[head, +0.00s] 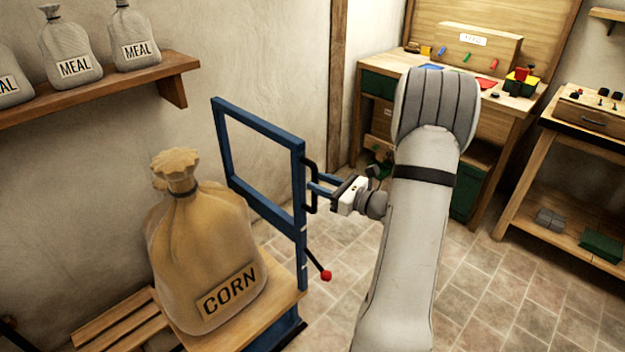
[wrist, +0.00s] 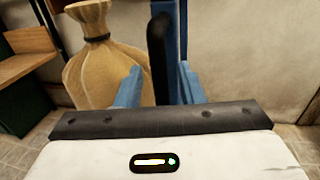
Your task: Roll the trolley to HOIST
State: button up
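The trolley has a blue upright frame (head: 298,205) and a wooden deck (head: 262,318). A tan sack marked CORN (head: 205,245) stands on it; the sack also shows in the wrist view (wrist: 88,62). A black handle (head: 311,180) is fixed to the frame's right post. My gripper (head: 320,186) is at this handle. In the wrist view the handle (wrist: 158,55) stands upright between my two blue fingers, with a gap visible on each side, so my gripper is open. A lever with a red knob (head: 326,275) sticks out low on the post. No HOIST label is visible.
A slatted wooden pallet (head: 118,318) lies left of the trolley. A wall shelf (head: 100,92) holds several MEAL sacks. A workbench (head: 400,85) with small coloured parts stands at the back, and another table (head: 580,125) at the right. Tiled floor (head: 480,300) is open at the lower right.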

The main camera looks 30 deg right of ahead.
jog(key=shift+x, duration=1.2)
jog(key=shift+s, duration=0.1)
grip_shut()
